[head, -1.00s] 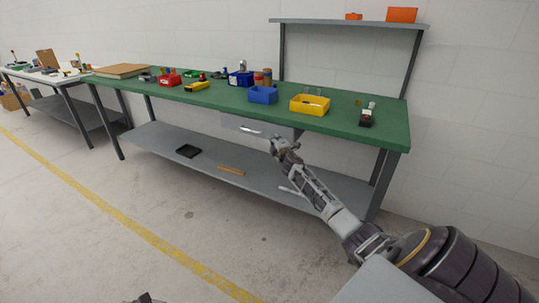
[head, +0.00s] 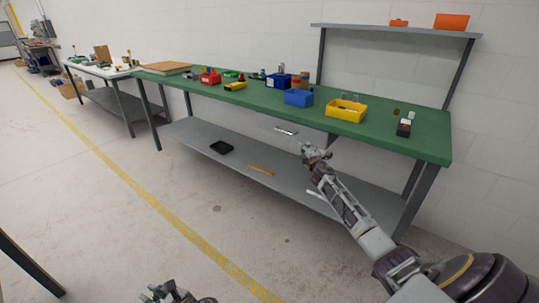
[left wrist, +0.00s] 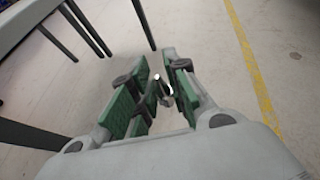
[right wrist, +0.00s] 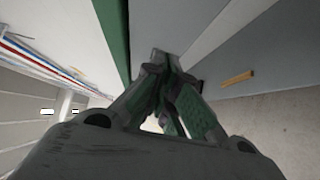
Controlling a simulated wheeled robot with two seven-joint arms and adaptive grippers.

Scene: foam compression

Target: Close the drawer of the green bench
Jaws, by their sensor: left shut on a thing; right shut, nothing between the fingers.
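The green bench (head: 230,97) stands ahead along the wall. Its grey drawer (head: 264,122) hangs under the tabletop, with a light handle (head: 286,132) on its front. I cannot tell how far the drawer stands out. My right gripper (head: 312,151) is shut and empty, just right of and below the handle. In the right wrist view, its fingertips (right wrist: 166,62) meet close to a grey surface beside the green edge; contact is unclear. My left gripper (head: 168,292) is low at the bottom, away from the bench. In the left wrist view it is shut on a small dark-and-white thing (left wrist: 163,87).
Blue (head: 298,97) and yellow (head: 346,109) bins stand on the bench above the drawer. The lower shelf (head: 190,130) holds a black tray (head: 221,147) and a wooden piece (head: 261,169). A dark table edge (head: 28,265) is at the lower left. The floor between is clear.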

